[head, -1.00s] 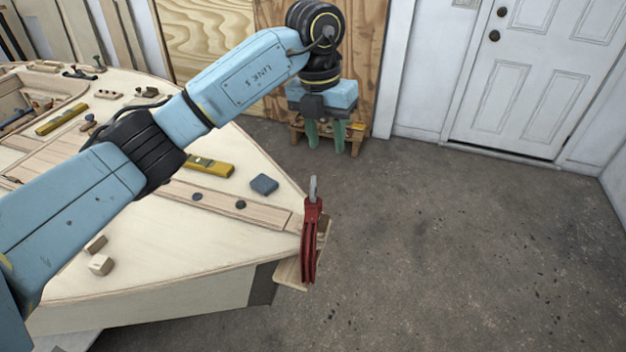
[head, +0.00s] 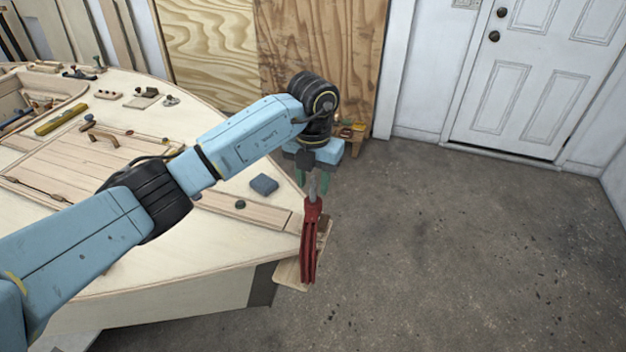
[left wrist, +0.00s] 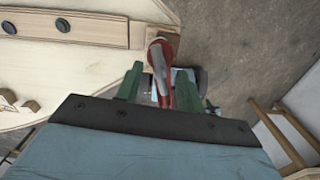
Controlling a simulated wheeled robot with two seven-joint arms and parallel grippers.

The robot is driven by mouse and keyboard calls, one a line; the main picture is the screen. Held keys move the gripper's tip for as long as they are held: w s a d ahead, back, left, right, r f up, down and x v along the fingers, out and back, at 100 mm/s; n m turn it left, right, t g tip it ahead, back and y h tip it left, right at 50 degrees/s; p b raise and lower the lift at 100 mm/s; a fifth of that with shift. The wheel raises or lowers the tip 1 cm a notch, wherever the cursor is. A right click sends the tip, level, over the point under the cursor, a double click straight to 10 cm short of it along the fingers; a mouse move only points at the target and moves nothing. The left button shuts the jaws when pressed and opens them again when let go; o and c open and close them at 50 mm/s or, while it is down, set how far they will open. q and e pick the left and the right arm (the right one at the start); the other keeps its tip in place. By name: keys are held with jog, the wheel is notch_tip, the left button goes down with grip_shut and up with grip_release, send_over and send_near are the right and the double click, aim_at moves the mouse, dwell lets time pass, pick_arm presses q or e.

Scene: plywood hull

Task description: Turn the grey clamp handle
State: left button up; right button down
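A red clamp (head: 311,240) stands upright at the pointed tip of the plywood hull, with its grey handle (head: 313,187) sticking up from the top. My left gripper (head: 314,179) has come down over the handle, with its green fingers apart on either side of it. In the left wrist view the grey handle (left wrist: 158,60) shows between and just beyond the two fingertips (left wrist: 162,75), with space on both sides. The left gripper is open and does not appear to be gripping it. My right gripper is not in view.
The hull deck (head: 150,270) fills the left side. On it are a blue-grey block (head: 264,185) near the tip and a yellow level (head: 60,120) further back. The concrete floor (head: 470,250) to the right is clear.

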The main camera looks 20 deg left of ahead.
pick_arm(q)
jog(key=shift+f, duration=0.15)
jog(key=shift+c, duration=0.4)
grip_shut()
jog(key=shift+m, duration=0.3)
